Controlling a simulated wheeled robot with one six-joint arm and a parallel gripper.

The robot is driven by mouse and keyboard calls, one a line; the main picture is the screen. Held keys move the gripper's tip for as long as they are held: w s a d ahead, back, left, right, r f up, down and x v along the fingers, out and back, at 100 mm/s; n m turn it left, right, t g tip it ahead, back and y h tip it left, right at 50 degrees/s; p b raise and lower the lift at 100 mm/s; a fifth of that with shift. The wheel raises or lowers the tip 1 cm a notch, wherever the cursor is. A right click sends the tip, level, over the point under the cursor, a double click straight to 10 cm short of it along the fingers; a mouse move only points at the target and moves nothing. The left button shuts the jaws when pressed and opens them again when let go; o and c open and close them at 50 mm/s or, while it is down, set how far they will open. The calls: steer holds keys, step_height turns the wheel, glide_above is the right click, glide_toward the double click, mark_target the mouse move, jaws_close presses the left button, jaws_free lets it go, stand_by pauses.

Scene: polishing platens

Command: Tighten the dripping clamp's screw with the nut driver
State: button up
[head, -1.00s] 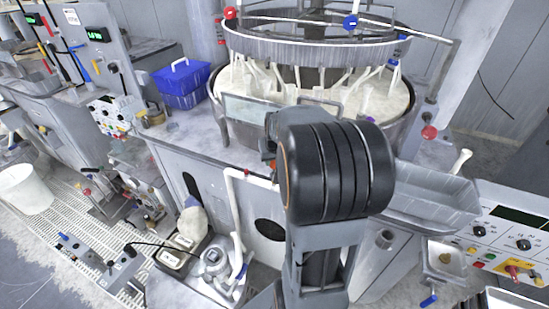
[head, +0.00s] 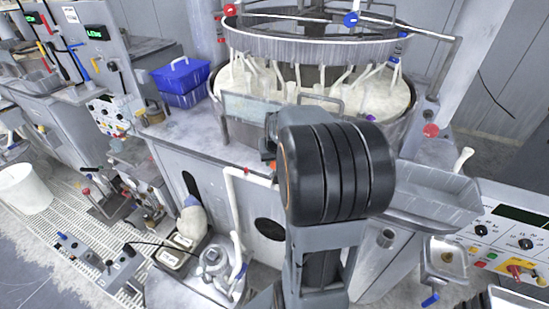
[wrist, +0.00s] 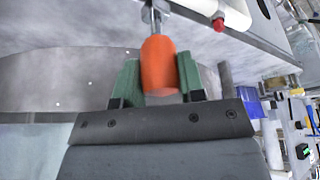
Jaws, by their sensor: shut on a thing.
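In the wrist view my gripper (wrist: 158,78) has green fingers shut on the orange handle of the nut driver (wrist: 160,62). The handle is slightly blurred. A metal shaft or fitting (wrist: 152,14) shows beyond the handle at the top edge. I cannot tell whether the driver is seated on a screw. A white pipe (wrist: 228,12) lies right of it, but no clamp or drip can be made out clearly.
A white pipe (head: 232,205) runs down the machine's front to a pump-like unit (head: 214,262). The round basin (head: 235,128) stands behind my arm. A metal trough (head: 440,195) and control panel (head: 505,235) are at right. A blue tub (head: 180,80) sits at left.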

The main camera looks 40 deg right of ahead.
steer(key=shift+f+b, duration=0.6)
steer(key=shift+f, duration=0.2)
steer(key=o, duration=1.1)
steer(key=b+v, duration=0.1)
steer(key=v, duration=1.2)
steer(key=shift+r, duration=0.45)
steer(key=shift+s+r, duration=0.1)
